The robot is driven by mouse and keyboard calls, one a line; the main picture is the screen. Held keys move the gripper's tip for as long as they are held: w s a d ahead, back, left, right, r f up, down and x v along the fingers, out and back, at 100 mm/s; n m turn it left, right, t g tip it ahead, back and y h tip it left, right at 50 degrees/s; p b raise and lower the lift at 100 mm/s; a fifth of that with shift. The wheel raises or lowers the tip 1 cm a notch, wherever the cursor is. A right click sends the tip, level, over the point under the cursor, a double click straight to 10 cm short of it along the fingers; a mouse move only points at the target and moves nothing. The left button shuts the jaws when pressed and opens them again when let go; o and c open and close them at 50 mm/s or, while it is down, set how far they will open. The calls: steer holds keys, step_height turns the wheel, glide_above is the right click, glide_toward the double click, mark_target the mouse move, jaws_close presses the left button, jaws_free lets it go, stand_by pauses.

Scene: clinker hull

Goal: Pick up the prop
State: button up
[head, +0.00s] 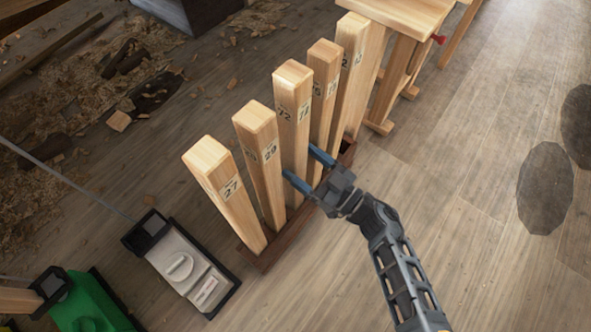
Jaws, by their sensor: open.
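Several square wooden props stand upright in a row in a dark wooden rack (250,258). Each has number labels near its top. The nearest prop (225,190) reads 27, the second prop (262,160) reads 29, and the third prop (293,105) shows 72 and 74. A fourth prop (324,85) and a taller fifth prop (352,60) stand behind. My gripper (299,162) is open, its blue fingers on either side of the third prop, low on its shaft. I cannot tell whether they touch it. The prop's foot is partly hidden by the gripper.
A wooden bench (405,15) stands just beyond the rack. A grey-white machine or case (180,268) and a green one (85,302) are on the floor at lower left. Wood shavings (100,75) litter the upper left. The floor (480,190) at right is clear.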

mark_target(287, 154)
steer(key=b+x, duration=0.1)
steer(key=x, duration=0.3)
steer(key=shift+a+r, duration=0.25)
steer(key=shift+a, duration=0.2)
steer(key=shift+c, duration=0.4)
jaws_close()
